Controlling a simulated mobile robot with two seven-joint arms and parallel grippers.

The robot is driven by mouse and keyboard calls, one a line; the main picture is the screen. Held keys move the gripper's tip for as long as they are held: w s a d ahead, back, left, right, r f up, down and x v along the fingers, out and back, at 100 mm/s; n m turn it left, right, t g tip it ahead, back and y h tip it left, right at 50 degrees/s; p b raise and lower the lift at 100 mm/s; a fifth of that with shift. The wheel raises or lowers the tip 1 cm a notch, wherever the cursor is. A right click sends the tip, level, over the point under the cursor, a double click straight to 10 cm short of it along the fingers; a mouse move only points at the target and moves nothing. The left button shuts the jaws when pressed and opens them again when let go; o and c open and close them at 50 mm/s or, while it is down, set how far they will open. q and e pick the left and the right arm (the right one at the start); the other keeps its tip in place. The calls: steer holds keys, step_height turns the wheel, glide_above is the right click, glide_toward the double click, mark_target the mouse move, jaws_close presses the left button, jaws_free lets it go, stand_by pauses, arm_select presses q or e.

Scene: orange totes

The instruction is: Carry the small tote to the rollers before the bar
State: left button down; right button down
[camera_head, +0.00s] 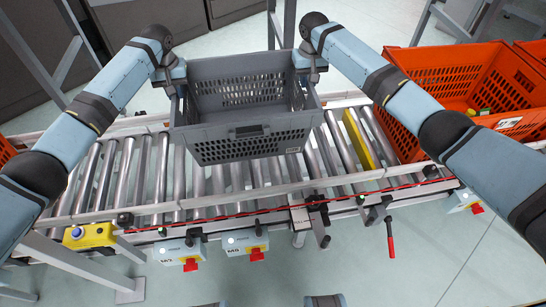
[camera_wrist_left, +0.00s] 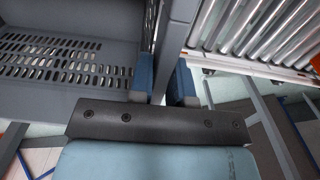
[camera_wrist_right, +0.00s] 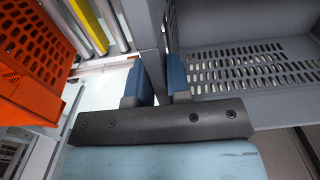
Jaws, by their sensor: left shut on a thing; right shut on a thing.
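The small tote (camera_head: 250,130) is grey with slotted walls and looks empty. It is above the conveyor rollers (camera_head: 140,170), held level between my two arms. My left gripper (camera_head: 178,85) is shut on its left wall, and the left wrist view shows the blue fingers (camera_wrist_left: 163,82) on either side of that wall. My right gripper (camera_head: 308,75) is shut on its right wall, with its fingers (camera_wrist_right: 160,80) around the wall in the right wrist view. The yellow bar (camera_head: 360,138) lies across the rollers to the right of the tote. The tote hides the rollers under it.
A large orange tote (camera_head: 440,75) with small items inside stands on the conveyor right of the yellow bar. Another orange tote (camera_head: 5,150) shows at the left edge. Bare rollers lie left of the grey tote. A red-handled lever (camera_head: 390,240) hangs at the front rail.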

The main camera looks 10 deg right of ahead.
arm_select(q)
steer(key=shift+d, duration=0.1)
arm_select(e)
steer(key=shift+a, duration=0.1)
